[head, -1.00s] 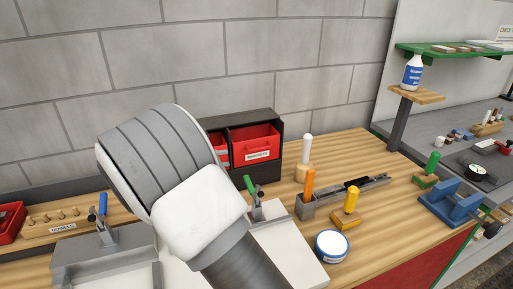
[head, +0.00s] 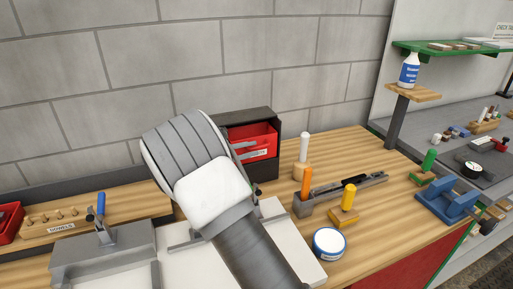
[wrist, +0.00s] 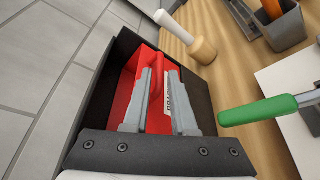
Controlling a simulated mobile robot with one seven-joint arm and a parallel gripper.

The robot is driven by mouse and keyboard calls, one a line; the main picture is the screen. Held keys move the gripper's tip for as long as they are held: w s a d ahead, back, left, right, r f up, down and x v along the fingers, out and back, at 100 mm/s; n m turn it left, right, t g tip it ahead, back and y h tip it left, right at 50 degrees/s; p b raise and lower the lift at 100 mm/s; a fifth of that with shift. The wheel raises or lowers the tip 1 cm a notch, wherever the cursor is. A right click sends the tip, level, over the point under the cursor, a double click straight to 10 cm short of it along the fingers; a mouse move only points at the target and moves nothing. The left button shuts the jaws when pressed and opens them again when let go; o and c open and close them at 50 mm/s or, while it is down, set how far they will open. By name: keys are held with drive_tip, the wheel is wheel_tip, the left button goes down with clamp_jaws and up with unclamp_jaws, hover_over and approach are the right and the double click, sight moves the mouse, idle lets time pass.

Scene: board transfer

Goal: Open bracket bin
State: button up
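The red bracket bin (head: 262,135) sits in a dark cabinet (head: 262,115) against the wall, its white label partly covered by my gripper in the head view. In the wrist view the bin (wrist: 127,85) shows its red handle and a label partly hidden by a finger. My gripper (wrist: 159,74) is open, with its two grey fingers apart and pointing at the bin front. The red handle (wrist: 157,68) shows between the fingertips; I cannot tell whether they touch it. My fingers also show in the head view (head: 246,151), at the bin's left front.
A white-handled mallet (head: 303,148) stands right of the cabinet. A green clamp handle (wrist: 258,110) is close to the right of my gripper. An orange-handled tool (head: 306,182), a yellow-handled tool (head: 348,198) and a round tin (head: 329,243) stand further right. The wall is behind.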

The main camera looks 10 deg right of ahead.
drive_tip(key=shift+x, duration=1.45)
drive_tip(key=shift+c, duration=0.3)
clamp_jaws()
